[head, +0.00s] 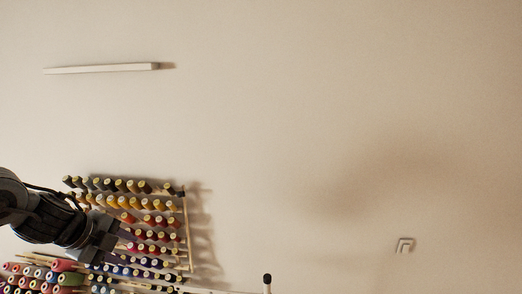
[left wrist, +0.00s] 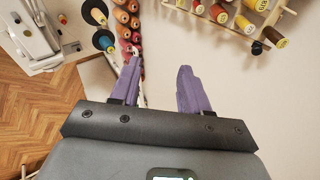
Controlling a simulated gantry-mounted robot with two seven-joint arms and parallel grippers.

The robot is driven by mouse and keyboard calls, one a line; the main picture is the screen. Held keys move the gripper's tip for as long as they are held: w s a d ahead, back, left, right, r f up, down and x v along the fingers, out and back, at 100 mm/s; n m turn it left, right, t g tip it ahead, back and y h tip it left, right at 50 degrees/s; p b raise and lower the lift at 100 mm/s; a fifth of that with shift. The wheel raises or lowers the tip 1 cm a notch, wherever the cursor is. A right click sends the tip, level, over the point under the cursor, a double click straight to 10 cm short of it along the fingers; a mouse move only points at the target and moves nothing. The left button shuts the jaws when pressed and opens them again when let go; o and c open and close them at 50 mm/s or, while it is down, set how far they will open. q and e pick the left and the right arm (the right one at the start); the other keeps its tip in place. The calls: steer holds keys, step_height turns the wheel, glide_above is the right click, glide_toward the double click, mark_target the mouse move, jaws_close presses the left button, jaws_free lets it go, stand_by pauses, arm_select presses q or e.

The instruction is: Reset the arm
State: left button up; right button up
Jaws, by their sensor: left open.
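My left gripper (head: 108,240) comes in from the left edge in the head view, in front of the thread rack on the wall. In the left wrist view its two purple fingers (left wrist: 160,85) stand apart, with nothing between them but wall and thread spools behind. It is open and empty. My right gripper shows in neither view.
A wall rack of coloured thread spools (head: 150,218) is at the lower left, with more spools (head: 40,278) below it. A white bar (head: 100,69) is on the upper wall. A white machine (left wrist: 35,35) stands over wooden floor (left wrist: 30,115).

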arm_select(q)
steer(key=s+d+f+g+h, duration=0.1)
steer(key=s+d+f+g, duration=0.15)
steer(key=d+f, duration=0.45)
steer(key=s+d+f+m+g+h, duration=0.15)
steer(key=s+f, duration=0.25)
steer(key=f, duration=0.7)
steer(key=s+d+f+g, duration=0.1)
steer(key=s+d+f, duration=0.35)
steer(key=f, duration=0.45)
steer(key=s+d+f+n+h, duration=0.25)
steer(key=s+d+f, duration=0.35)
steer(key=s+d, duration=0.4)
steer(key=s+d+f+n+h, duration=0.25)
steer(key=s+d+f, duration=0.35)
steer(key=s+d, duration=0.45)
steer(key=s+a+r+n+t+y, duration=0.1)
steer(key=s+a+r+n+y, duration=0.1)
steer(key=a+n+y, duration=0.3)
steer(key=s+a+r+n+t+y, duration=0.1)
steer(key=a+n+y, duration=0.4)
steer(key=a+n, duration=0.6)
steer(key=shift+s+a+r, duration=0.45)
steer(key=shift+a+r, duration=0.3)
steer(key=shift+a, duration=3.05)
